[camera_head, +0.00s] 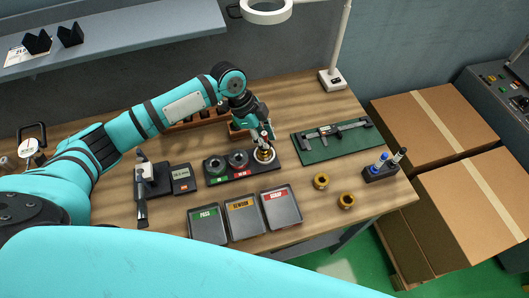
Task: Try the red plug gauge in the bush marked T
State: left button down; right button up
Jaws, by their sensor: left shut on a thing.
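My left gripper (264,137) reaches down over the right end of a dark fixture block (253,173). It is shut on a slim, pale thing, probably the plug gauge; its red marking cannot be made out. A brass bush (264,156) sits in a pale ring on that block, directly under the gripper. I cannot tell whether the held gauge is inside the bush or just above it. Two more brass bushes stand loose on the bench, one nearer (346,201) and one farther (321,181). No letter is readable on any bush. My right gripper is not in view.
Trays marked PASS (208,228), REWORK (246,220) and SCRAP (282,210) line the front. A green mat (318,152) with a caliper lies right of the block. A wooden rack (203,122) is behind. A pen holder (381,173) stands at the right edge.

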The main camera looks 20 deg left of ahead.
pick_arm(q)
jog(key=shift+f, duration=0.35)
dwell(0.8)
jog(key=shift+s+f, duration=0.25)
jog(key=shift+f, duration=0.05)
dwell(1.1)
jog(key=shift+w+r, duration=0.15)
jog(key=shift+r, duration=0.3)
jog(key=shift+r+p, duration=0.5)
jog(key=shift+p, duration=0.1)
jog(key=shift+w+r, duration=0.1)
jog(key=shift+r, duration=0.05)
jog(key=shift+r+p, duration=0.75)
jog(key=shift+p, duration=0.15)
notch_tip(320, 180, up, 3)
jog(key=p, duration=0.2)
jog(key=shift+f+p, duration=0.15)
jog(key=shift+p, duration=0.15)
jog(key=shift+r+p, duration=0.35)
jog(key=shift+r, duration=0.7)
